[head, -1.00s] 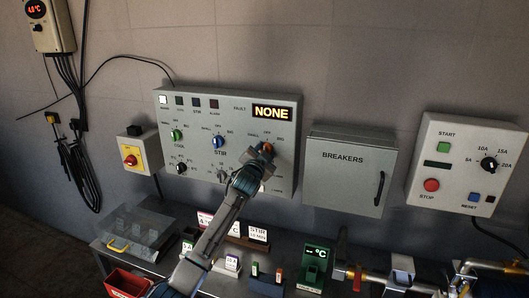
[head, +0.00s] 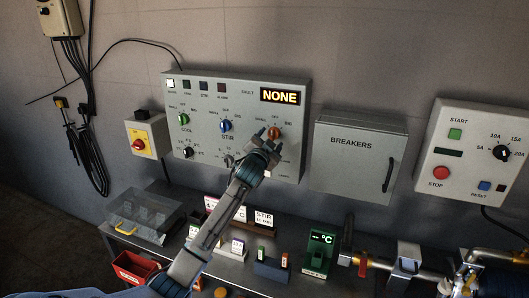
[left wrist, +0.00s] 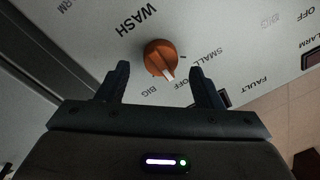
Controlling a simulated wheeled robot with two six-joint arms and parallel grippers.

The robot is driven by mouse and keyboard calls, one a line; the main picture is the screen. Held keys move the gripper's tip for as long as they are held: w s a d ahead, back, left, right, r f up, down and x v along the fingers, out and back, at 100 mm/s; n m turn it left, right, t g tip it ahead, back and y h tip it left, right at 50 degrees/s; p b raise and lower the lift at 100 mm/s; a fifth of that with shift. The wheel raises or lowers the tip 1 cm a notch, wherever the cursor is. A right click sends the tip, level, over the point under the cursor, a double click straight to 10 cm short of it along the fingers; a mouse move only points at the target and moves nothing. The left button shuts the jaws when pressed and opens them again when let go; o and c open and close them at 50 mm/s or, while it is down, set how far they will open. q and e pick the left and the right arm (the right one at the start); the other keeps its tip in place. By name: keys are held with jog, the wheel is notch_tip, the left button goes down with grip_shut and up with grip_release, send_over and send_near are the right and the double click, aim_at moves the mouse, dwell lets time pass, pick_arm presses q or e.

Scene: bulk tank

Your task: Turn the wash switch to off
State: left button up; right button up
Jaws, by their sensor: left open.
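The wash switch is an orange knob with a white pointer, on the grey control panel (head: 205,88). It shows in the left wrist view (left wrist: 158,54), and its top shows in the head view (head: 274,131). In the left wrist view the pointer aims downward, between the words BIG and OFF. My left gripper (head: 267,137) is open at the panel in front of the switch. In the left wrist view its two fingers (left wrist: 160,82) stand apart, with the knob beyond and between their tips. I see no contact with the knob. My right gripper is not in view.
Cool (head: 184,119) and stir (head: 226,125) knobs sit left of the wash switch on the same panel. The breakers box (head: 350,165) is close on its right. A bench with a clear bin (head: 145,212), signs and a green °C display (head: 320,246) lies below.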

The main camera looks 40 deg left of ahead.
pick_arm(q)
jog(key=b+v, duration=0.2)
jog(key=v, duration=0.6)
